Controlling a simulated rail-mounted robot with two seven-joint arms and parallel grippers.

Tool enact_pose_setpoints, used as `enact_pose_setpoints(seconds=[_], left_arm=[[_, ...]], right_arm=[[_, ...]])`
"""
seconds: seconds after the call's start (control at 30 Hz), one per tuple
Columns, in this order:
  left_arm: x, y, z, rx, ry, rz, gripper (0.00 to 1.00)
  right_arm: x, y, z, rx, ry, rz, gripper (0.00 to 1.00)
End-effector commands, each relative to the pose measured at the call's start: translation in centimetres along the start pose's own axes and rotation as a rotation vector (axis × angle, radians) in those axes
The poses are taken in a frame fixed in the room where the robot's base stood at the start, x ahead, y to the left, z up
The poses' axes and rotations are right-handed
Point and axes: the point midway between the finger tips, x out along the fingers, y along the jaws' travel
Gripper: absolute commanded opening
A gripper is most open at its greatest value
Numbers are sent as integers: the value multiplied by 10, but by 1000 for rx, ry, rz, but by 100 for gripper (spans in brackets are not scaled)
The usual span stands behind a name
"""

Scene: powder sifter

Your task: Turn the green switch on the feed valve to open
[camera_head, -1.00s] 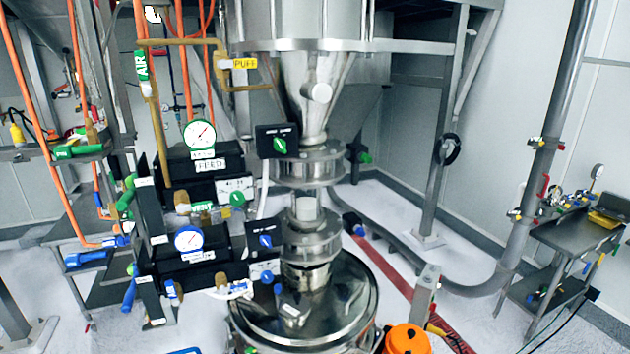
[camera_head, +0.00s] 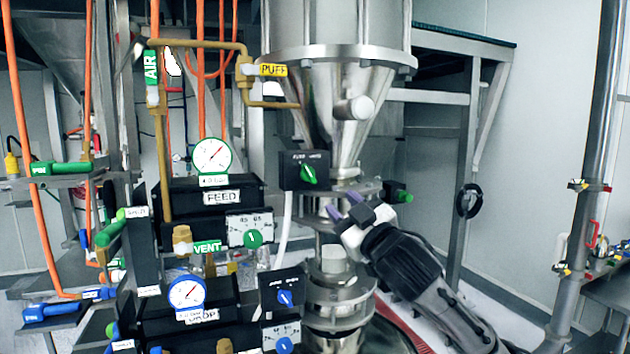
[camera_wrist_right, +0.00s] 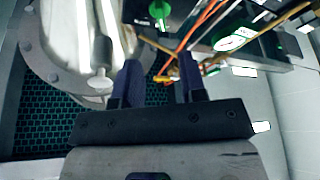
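The green switch (camera_head: 309,174) sits on the front of a black box (camera_head: 291,168) beside the steel pipe below the hopper. Its knob looks tilted. My right gripper (camera_head: 344,204) is to the right of and a little below the box, apart from it. Its two purple fingers are spread with nothing between them. In the right wrist view, the fingers (camera_wrist_right: 158,85) show with a clear gap, and the green switch (camera_wrist_right: 159,10) is at the top edge, beyond them. My left gripper is not in view.
A second black box with a blue knob (camera_head: 285,297) is lower down. The steel hopper cone (camera_head: 335,115) rises just behind my right gripper.

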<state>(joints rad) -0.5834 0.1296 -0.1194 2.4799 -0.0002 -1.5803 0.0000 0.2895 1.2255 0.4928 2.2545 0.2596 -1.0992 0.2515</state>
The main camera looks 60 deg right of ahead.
Motion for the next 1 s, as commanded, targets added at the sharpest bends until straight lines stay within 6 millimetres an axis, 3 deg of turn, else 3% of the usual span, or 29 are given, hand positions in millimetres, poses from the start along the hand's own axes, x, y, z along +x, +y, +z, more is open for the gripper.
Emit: enact_pose_setpoints(seconds=[0.2, 0.5, 0.7, 1.0], left_arm=[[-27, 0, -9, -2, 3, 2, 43], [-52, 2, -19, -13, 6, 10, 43], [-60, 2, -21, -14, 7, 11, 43], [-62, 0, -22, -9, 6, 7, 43]], right_arm=[[46, 4, -5, -1, -2, 1, 38], [89, 2, -3, 2, -1, -1, 38], [104, 1, -1, 2, -1, -1, 38], [108, -1, 1, 0, -1, -2, 38]])
